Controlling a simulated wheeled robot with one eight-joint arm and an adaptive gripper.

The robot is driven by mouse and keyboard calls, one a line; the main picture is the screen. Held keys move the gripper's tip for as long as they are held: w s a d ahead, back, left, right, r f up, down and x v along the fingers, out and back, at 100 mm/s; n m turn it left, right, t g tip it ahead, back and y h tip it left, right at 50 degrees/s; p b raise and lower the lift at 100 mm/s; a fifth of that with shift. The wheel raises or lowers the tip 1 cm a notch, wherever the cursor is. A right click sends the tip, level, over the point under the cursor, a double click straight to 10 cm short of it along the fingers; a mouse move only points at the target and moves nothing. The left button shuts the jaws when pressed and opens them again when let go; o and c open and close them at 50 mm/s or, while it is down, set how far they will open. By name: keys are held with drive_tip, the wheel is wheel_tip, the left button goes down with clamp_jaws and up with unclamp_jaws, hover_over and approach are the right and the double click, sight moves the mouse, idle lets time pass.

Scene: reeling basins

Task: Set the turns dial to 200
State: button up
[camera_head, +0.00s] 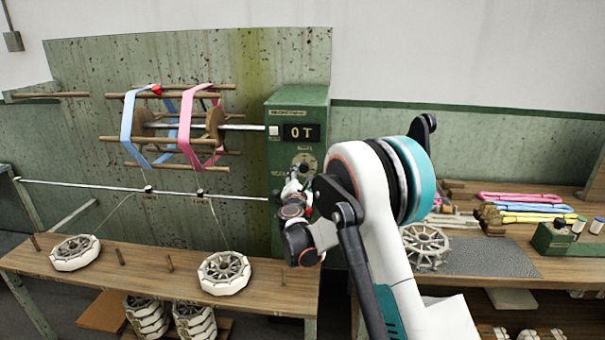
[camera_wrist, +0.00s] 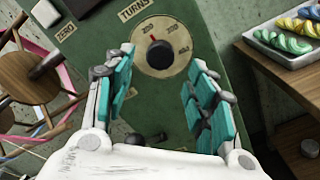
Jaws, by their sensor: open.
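The turns dial (camera_wrist: 160,47) is a round pale plate with a black knob and a red pointer mark, under the word TURNS. The pointer aims up and slightly left, between small numerals I cannot read surely. In the head view the dial (camera_head: 305,161) is partly hidden by my arm. My gripper (camera_wrist: 164,60) is open, its teal-padded fingers spread on the near left and right of the knob, seemingly not touching it. In the head view my gripper (camera_head: 297,190) is in front of the green control box (camera_head: 298,98). The box's counter (camera_head: 301,133) reads 0T.
A white ZERO button (camera_wrist: 47,12) is left of the dial, and a small black lever (camera_wrist: 145,138) is below it. The reel (camera_head: 180,125) with blue and pink skeins stands left of the box. A tray (camera_wrist: 280,55) of skeins lies at right.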

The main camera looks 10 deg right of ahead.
drive_tip(key=v, duration=0.6)
drive_tip(key=shift+s, duration=0.2)
